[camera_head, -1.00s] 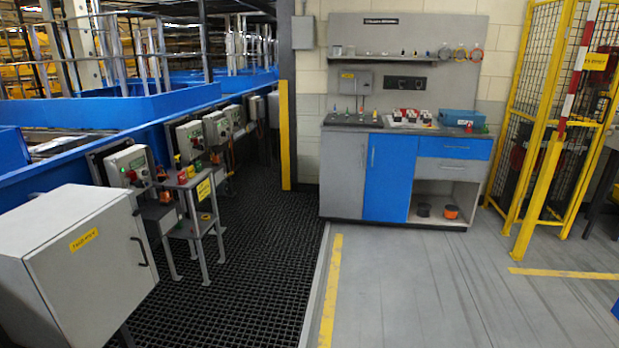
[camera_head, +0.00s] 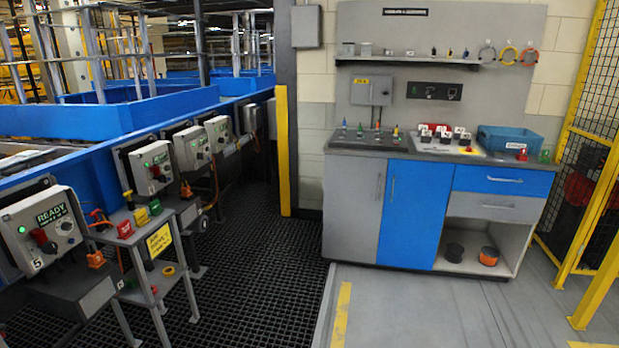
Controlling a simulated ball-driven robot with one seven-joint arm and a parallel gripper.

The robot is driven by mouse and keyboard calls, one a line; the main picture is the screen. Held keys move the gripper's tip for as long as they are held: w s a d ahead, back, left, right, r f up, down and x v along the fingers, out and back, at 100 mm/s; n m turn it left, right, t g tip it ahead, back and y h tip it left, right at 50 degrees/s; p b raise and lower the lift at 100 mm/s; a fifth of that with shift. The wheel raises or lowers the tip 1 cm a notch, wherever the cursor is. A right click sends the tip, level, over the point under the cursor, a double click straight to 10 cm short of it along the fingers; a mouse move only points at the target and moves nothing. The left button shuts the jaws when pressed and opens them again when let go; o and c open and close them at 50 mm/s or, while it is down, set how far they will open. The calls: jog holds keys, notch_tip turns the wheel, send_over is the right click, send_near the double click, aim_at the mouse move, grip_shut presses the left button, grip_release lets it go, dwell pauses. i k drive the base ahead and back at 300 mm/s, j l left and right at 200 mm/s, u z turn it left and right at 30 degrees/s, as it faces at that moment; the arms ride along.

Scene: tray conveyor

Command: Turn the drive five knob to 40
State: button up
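The drive five control box (camera_head: 20,222) is a light grey box at the left edge of the head view, marked with a 5. It has a dark display (camera_head: 52,213) reading READY and a green light at its left. A red and black handle (camera_head: 44,240) and a grey round knob (camera_head: 66,227) sit on its face below the display. The setting of the knob is too small to read. My gripper is not in view.
More control boxes (camera_head: 153,155) line the blue conveyor (camera_head: 150,113) further back. A small grey stand (camera_head: 175,208) with coloured tags is close to the right of drive five. The dark grating floor (camera_head: 250,240) is clear up to the workbench (camera_head: 345,195).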

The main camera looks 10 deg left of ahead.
aim_at(64, 226)
jog(key=i+u, duration=0.15)
jog(key=i, duration=0.3)
jog(key=i+l+u, duration=0.15)
jog(key=i, duration=0.3)
jog(key=i+l+u, duration=0.15)
jog(key=i, duration=0.3)
jog(key=i+l+u, duration=0.15)
jog(key=i, duration=0.25)
jog(key=i+l+u, duration=0.55)
jog(key=i+u, duration=0.2)
jog(key=i+l+u, duration=0.2)
jog(key=l+u, duration=0.15)
jog(key=i+l+u, duration=0.2)
jog(key=l+u, duration=0.15)
jog(key=l, duration=0.2)
jog(key=i+l+u, duration=0.15)
jog(key=l+u, duration=0.25)
jog(key=l, duration=0.1)
